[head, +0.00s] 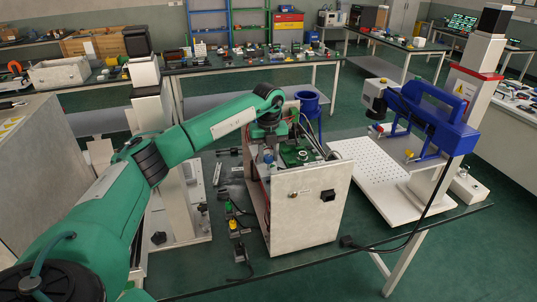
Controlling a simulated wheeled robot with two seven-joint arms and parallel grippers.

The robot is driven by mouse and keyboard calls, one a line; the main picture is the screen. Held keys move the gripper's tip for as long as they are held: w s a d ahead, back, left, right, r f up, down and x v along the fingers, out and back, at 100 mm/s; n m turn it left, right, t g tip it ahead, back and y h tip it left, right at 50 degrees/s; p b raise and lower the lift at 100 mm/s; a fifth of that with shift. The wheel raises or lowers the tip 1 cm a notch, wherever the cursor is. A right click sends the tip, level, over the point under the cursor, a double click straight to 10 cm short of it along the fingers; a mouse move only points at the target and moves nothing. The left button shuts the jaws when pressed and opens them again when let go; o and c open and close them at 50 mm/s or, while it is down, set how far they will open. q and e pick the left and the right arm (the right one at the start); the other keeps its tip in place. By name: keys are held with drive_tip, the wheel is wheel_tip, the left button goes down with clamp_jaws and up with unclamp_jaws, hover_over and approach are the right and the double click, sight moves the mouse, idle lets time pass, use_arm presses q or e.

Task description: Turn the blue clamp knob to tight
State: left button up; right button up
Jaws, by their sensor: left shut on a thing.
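A small blue knob (268,158) shows inside the open-topped pale metal housing (303,215) in the middle of the bench, beside a green circuit board (298,153). My left arm reaches across from the lower left. My left gripper (268,148) points down into the housing directly above the blue knob. It is shut on it, as far as this small view shows; the fingertips are partly hidden. Which way the knob is turned cannot be seen. My right gripper is not in view.
A white perforated plate (375,180) with a blue handled device (430,115) on a column stands to the right. A blue bin (308,102) is behind the housing. Small yellow and black parts (232,225) and cables lie left of the housing. The dark bench front is mostly clear.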

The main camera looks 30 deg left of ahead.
sight(268, 156)
use_arm(q)
drive_tip(key=shift+r, duration=0.1)
drive_tip(key=o, duration=1)
drive_tip(key=shift+c, duration=0.2)
wheel_tip(268, 156, up, 14)
drive_tip(key=b, duration=0.3)
drive_tip(key=shift+b, duration=0.3)
